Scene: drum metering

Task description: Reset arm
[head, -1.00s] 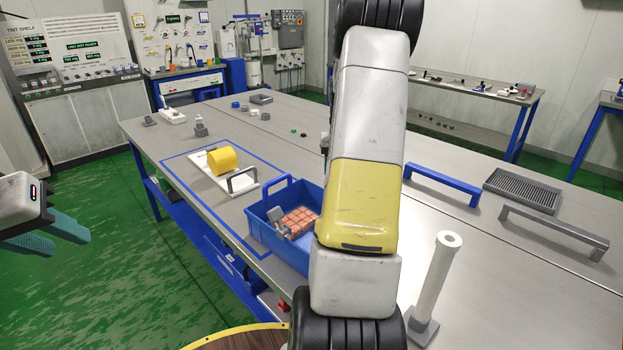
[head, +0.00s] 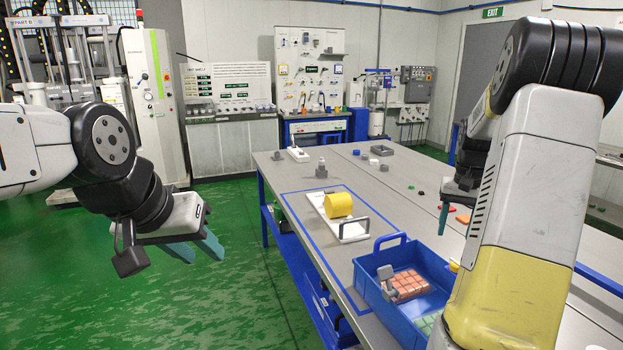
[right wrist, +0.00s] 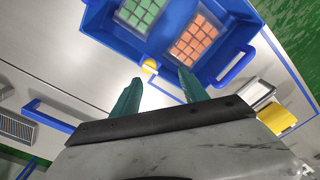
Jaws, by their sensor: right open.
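My left gripper (head: 198,248) hangs at the left in the head view, over the green floor and clear of the table. Its two teal fingers are apart with nothing between them. My right arm fills the right side of the head view. My right gripper (head: 443,218) is mostly hidden behind that arm, with a teal fingertip showing above the table. In the right wrist view its fingers (right wrist: 160,92) are apart and empty, above the table near the blue bin (right wrist: 135,45).
The blue bin (head: 375,283) holds orange blocks (head: 408,285), green blocks (head: 428,323) and a grey piece. Small parts lie farther back on the table (head: 290,178).

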